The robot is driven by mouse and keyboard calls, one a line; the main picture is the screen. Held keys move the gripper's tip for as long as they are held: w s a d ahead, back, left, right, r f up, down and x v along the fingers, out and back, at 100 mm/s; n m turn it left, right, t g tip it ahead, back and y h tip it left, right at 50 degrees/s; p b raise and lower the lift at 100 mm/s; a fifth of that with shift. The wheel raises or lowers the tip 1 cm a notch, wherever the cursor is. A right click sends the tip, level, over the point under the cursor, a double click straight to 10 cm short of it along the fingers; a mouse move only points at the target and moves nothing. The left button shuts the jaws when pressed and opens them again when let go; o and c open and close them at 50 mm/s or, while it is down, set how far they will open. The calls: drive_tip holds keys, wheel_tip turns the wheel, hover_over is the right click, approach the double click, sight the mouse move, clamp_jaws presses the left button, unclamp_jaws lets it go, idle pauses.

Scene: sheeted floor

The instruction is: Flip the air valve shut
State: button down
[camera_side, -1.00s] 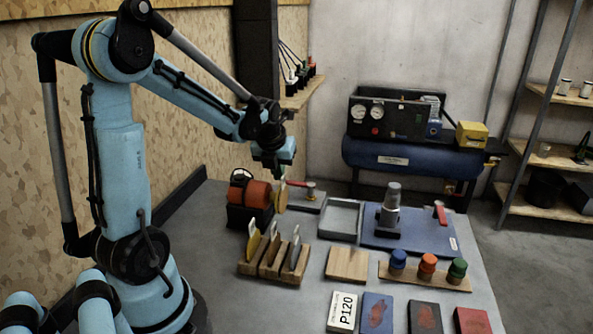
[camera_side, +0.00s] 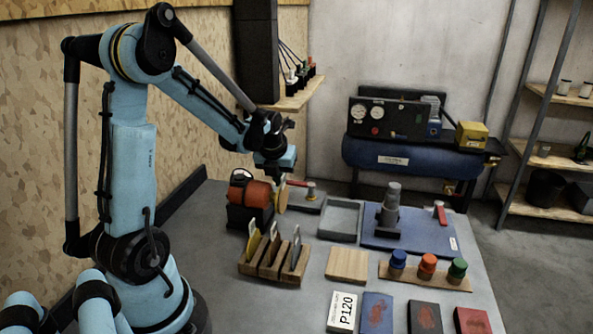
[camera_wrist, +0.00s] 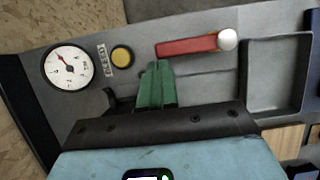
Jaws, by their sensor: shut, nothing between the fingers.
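The air valve has a red lever (camera_wrist: 187,47) with a pale round knob (camera_wrist: 228,39) at its right end in the wrist view. The lever lies nearly level across that picture. It also shows as a small red lever (camera_side: 297,183) in the side view, partly behind my arm's end. My gripper (camera_wrist: 158,66) has its green fingers shut and empty. In the wrist view their tips sit just below the lever's left end; I cannot tell whether they touch it. In the side view my gripper (camera_side: 278,178) is low, beside the orange tool.
A gauge (camera_wrist: 68,66) and a yellow button (camera_wrist: 122,57) are left of the lever. A grey tray (camera_side: 341,219) is to its right. The orange tool (camera_side: 256,195) and wooden rack (camera_side: 270,266) stand close to my gripper. A blue board (camera_side: 405,241) lies further right.

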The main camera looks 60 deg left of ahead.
drive_tip(key=shift+w+a, duration=0.25)
drive_tip(key=shift+a, duration=0.3)
drive_tip(key=shift+w+a, duration=0.5)
drive_tip(key=shift+a, duration=0.15)
drive_tip(key=shift+w+a, duration=0.85)
drive_tip(key=shift+w, duration=0.15)
drive_tip(key=shift+w+a, duration=0.35)
drive_tip(key=shift+w, duration=0.5)
drive_tip(key=shift+w+a, duration=0.1)
drive_tip(key=shift+w, duration=1.25)
drive_tip(key=shift+s+r, duration=0.1)
drive_tip(key=s+a+r, duration=0.1)
drive_tip(key=s+r, duration=0.2)
drive_tip(key=r, duration=0.6)
drive_tip(key=shift+s, duration=0.25)
